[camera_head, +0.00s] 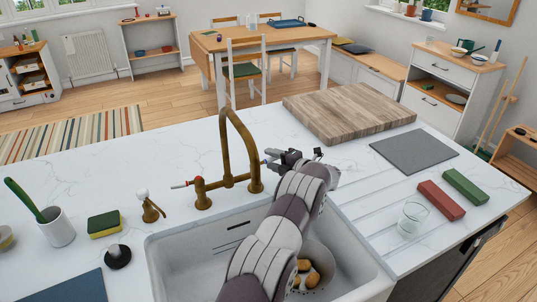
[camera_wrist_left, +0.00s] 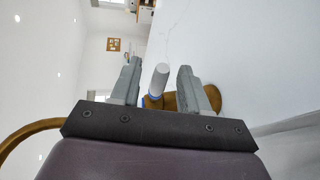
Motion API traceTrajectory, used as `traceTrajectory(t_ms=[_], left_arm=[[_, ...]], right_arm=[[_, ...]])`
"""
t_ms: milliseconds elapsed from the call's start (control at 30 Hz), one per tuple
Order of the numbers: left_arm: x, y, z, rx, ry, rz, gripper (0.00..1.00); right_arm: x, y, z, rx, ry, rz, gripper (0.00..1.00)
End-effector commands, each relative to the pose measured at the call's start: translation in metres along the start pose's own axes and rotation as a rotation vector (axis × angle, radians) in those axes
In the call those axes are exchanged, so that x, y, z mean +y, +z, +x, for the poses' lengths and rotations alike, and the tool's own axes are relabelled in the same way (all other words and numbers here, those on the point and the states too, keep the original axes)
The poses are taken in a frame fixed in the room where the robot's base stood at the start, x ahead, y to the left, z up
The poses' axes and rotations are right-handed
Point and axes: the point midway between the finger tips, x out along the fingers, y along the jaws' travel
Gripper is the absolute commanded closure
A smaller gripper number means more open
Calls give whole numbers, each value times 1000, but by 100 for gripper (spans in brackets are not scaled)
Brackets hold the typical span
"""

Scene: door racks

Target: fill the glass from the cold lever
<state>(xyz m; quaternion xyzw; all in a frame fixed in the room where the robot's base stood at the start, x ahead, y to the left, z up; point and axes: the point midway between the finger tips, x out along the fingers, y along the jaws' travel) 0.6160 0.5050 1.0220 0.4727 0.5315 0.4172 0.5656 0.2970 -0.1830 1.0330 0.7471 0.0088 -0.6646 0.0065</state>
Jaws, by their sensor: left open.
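The brass tap (camera_head: 228,160) stands behind the white sink (camera_head: 190,243). Its left lever (camera_head: 181,185) has a red mark. The cold lever (camera_wrist_left: 160,78) shows in the left wrist view as a pale rod with a blue ring at its brass base. My left gripper (camera_head: 273,157) is open at the tap's right side, with its fingers (camera_wrist_left: 158,80) on either side of the cold lever; contact is unclear. The clear glass (camera_head: 412,219) stands upright on the drainer right of the sink, apart from the gripper, and looks empty. My right gripper is not in view.
Yellow-brown items (camera_head: 304,266) lie in the sink, partly behind my arm. A red block (camera_head: 441,200) and green block (camera_head: 465,186) lie beyond the glass. A wooden board (camera_head: 348,112) and grey mat (camera_head: 413,151) lie behind. A brass dispenser (camera_head: 150,207) stands left of the tap.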

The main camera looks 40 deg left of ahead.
Motion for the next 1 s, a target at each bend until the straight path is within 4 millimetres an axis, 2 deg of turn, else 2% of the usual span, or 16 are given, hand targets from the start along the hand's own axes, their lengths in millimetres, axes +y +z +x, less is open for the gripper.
traceTrajectory(t_ms=[100, 200, 467, 600, 1000], left_arm=[[1, 0, 17, 0, 0, 1, 55], [1, 0, 24, -1, 1, 1, 55], [0, 0, 26, -1, 1, 2, 55], [0, 0, 25, -1, 1, 2, 100], [0, -1, 22, -51, 0, 15, 100]], right_arm=[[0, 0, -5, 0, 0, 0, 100], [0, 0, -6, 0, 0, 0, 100], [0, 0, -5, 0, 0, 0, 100], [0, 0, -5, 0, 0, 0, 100], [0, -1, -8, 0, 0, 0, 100]])
